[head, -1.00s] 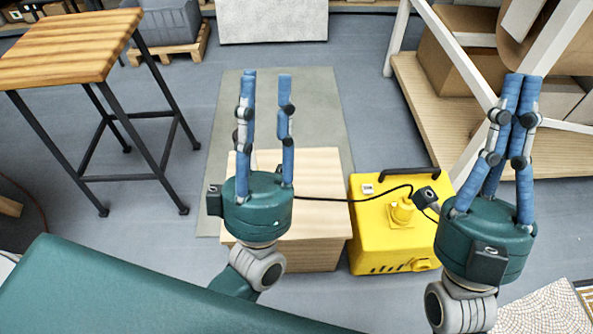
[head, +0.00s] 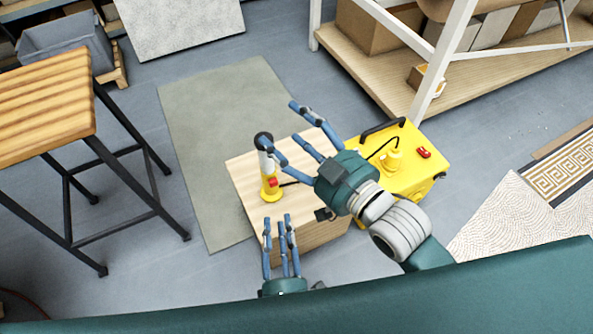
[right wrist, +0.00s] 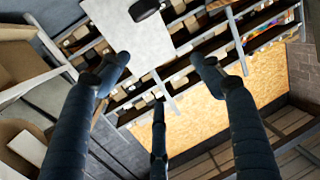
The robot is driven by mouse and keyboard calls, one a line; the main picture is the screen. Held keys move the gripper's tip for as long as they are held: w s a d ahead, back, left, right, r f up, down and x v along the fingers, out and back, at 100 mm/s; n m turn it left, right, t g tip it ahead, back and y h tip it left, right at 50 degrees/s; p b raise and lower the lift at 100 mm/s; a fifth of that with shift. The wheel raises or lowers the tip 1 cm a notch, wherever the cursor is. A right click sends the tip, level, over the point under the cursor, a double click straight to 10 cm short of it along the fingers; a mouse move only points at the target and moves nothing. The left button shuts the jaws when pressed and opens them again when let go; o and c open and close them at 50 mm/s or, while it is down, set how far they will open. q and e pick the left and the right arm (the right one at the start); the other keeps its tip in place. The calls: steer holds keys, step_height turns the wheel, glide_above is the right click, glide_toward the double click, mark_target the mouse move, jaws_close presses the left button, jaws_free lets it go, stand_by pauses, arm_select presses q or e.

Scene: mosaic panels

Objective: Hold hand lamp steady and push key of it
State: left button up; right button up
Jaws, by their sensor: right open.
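The hand lamp (head: 267,172) stands upright on the wooden box, with a yellow base, a pale tube and a black top. A small red key (head: 274,182) shows on its base. My right gripper (head: 281,122) is open, its spread fingers just right of the lamp's top in the head view; I cannot tell whether they touch it. In the right wrist view its fingers (right wrist: 160,80) are apart with nothing held. My left gripper (head: 279,218) is open and empty, in front of the box and below the lamp in the picture.
The lamp's box (head: 240,180) stands beside a yellow unit (head: 405,180) with a black handle, a cable and a red switch. A wooden-topped table (head: 45,110) is at left. A white-framed shelf (head: 375,75) is behind. Green-grey floor mat (head: 205,120) is clear.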

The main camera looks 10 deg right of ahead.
mark_target(268, 169)
step_height(268, 169, down, 10)
steer(key=d+r+n+g+y, duration=0.1)
steer(key=d+n+g, duration=0.15)
steer(key=g, duration=0.25)
steer(key=shift+n, duration=0.25)
steer(key=x, duration=1.1)
steer(key=shift+s+a+f, duration=0.15)
steer(key=shift+s+f, duration=0.1)
steer(key=shift+s, duration=0.1)
arm_select(q)
steer(key=shift+c, duration=0.3)
arm_select(e)
steer(key=c, duration=1.5)
arm_select(q)
jaws_close()
arm_select(e)
steer(key=shift+c, duration=0.2)
steer(key=shift+s, duration=0.1)
